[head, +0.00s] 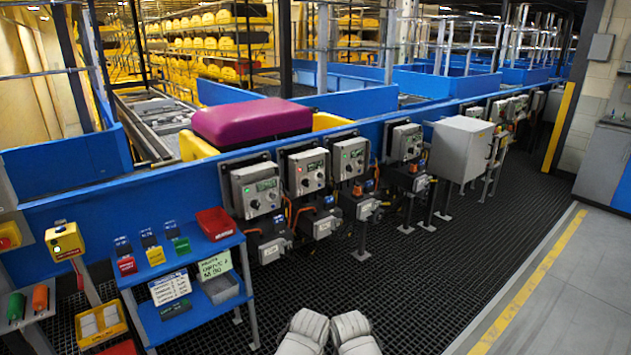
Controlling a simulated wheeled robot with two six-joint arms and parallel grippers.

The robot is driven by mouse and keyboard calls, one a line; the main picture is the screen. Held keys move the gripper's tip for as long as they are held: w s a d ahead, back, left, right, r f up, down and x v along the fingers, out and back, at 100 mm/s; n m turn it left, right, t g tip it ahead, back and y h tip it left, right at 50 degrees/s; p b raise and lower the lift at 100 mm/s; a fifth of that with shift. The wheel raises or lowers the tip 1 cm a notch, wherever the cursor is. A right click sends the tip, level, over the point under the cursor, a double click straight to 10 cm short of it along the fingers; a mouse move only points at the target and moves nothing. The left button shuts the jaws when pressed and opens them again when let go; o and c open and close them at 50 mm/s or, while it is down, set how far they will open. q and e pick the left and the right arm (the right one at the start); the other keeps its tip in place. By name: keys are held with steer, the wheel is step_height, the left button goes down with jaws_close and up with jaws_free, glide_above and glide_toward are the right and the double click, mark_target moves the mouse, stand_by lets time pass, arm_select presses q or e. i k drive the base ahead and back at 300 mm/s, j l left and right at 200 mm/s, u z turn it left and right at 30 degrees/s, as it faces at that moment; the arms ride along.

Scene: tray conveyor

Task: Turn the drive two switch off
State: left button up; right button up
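Several grey drive control boxes are fixed along the blue conveyor side: one at left (256,190), a second (307,171), a third (350,158) and a fourth (407,142). The left three have small displays and tiny indicator lights on their faces. Their labels are too small to read, so I cannot tell which is drive two. The switch positions are also too small to tell. Two white rounded parts of my own arms show at the bottom centre, well short of the boxes. No gripper fingers are visible.
A blue shelf stand (182,260) with small boxes, signs and a red bin (215,223) stands at left. A magenta-covered load (252,121) rests on the conveyor. A large grey cabinet (460,148) stands to the right. The dark grated floor (440,265) before the boxes is clear.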

mark_target(298, 160)
steer(key=i+l+z, duration=0.1)
steer(key=i+l, duration=0.15)
steer(key=i, duration=0.65)
steer(key=i+l+z, duration=0.1)
steer(key=i, duration=0.85)
steer(key=i+l+z, duration=0.1)
steer(key=i, duration=0.85)
steer(key=l, duration=0.1)
